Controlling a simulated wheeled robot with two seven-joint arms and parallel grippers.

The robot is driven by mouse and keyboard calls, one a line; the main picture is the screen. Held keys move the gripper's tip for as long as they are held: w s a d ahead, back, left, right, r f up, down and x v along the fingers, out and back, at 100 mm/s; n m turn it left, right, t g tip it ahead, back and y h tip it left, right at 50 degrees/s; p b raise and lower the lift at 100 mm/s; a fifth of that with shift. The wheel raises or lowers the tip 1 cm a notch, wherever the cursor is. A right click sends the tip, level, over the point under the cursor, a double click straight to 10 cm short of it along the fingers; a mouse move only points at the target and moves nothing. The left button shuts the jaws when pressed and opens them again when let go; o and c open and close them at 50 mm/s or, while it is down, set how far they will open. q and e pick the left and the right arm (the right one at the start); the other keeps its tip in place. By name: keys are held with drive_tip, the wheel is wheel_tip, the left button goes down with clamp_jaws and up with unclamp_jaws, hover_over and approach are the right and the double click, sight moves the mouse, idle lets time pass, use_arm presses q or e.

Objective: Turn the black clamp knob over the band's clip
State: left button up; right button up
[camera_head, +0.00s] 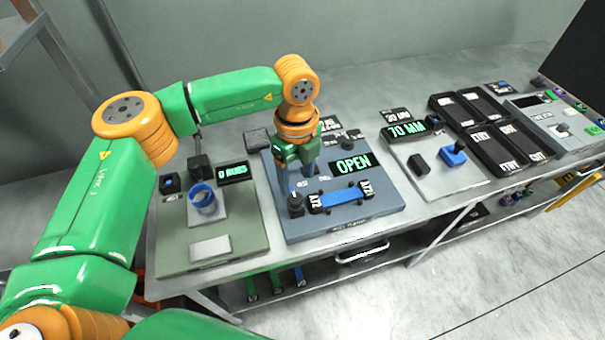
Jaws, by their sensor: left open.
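The black clamp knob (295,204) stands at the front left of a blue-grey fixture (300,226), beside the left clip (317,202) of the blue band (343,196). The band lies flat across the fixture, with a black labelled clip at each end. The fixture's display (353,165) reads OPEN. My left gripper (302,176) points down from above, open, with its fingers just behind and above the knob. I cannot tell whether a finger touches the knob. My right gripper is not in view.
A green-grey station (212,257) with a blue ring (203,200) is on the left. A light station (440,181) with a 70 MM display and black trays (497,147) are to the right. The bench's front edge runs just before the fixture.

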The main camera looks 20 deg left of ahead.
sight(295, 198)
use_arm(q)
drive_tip(key=s+f, duration=0.1)
drive_tip(key=s+f+p, duration=0.1)
drive_tip(key=s, duration=0.1)
drive_tip(key=shift+w+f, duration=0.25)
drive_tip(key=shift+f, duration=0.3)
drive_tip(key=shift+w+f, duration=0.25)
drive_tip(key=shift+f, duration=0.25)
drive_tip(key=shift+w, duration=0.2)
drive_tip(key=shift+s+r, duration=0.1)
drive_tip(key=shift+s, duration=0.1)
clamp_jaws()
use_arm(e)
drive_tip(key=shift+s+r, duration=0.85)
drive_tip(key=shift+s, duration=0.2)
